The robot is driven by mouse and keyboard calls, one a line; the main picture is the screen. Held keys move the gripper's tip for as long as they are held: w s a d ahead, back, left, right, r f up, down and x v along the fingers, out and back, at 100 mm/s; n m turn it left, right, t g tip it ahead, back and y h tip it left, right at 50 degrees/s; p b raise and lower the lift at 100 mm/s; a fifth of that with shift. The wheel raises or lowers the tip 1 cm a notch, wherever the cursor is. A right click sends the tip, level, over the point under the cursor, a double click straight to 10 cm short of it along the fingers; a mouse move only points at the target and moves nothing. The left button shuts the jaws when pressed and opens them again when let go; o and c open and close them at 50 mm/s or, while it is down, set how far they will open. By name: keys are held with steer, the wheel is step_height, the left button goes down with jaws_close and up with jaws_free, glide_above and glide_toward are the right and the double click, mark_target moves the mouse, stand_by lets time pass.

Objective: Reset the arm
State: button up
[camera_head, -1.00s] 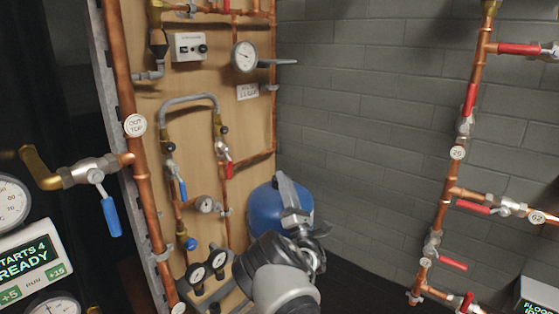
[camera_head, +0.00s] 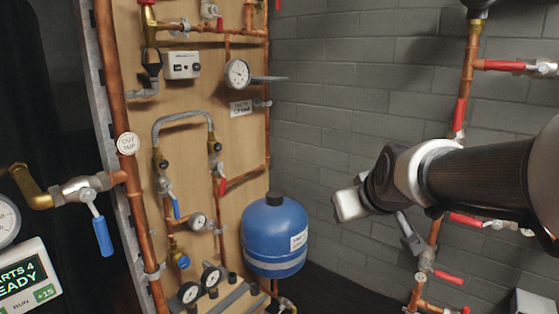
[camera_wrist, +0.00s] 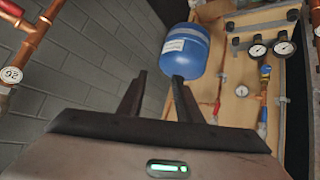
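My gripper (camera_head: 378,222) is at the right of the head view, raised in front of the grey block wall, right of the blue tank. In the wrist view my gripper (camera_wrist: 158,95) shows its two dark fingers spread apart with nothing between them. The blue tank (camera_wrist: 187,50) lies beyond the fingertips in that view, apart from them as far as I can tell. In the head view the blue tank (camera_head: 274,235) is fully clear of my arm.
A wooden board (camera_head: 235,130) carries copper pipes, gauges and valves at left. A blue-handled valve (camera_head: 103,235) sticks out at far left. A copper riser with red-handled valves (camera_head: 458,115) stands at right, partly behind my arm. Bare wall (camera_head: 340,110) lies between.

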steer(key=s+f+m+g, duration=0.2)
steer(key=s, duration=0.9)
steer(key=s+f+m+g, duration=0.1)
steer(key=s+f+g, duration=0.15)
steer(key=s, duration=0.85)
step_height(320, 180, up, 24)
steer(key=p, duration=2.4)
steer(key=shift+w+a+f+h, duration=0.15)
steer(key=shift+a+f+h, duration=0.15)
steer(key=shift+a, duration=0.15)
stand_by(1.9)
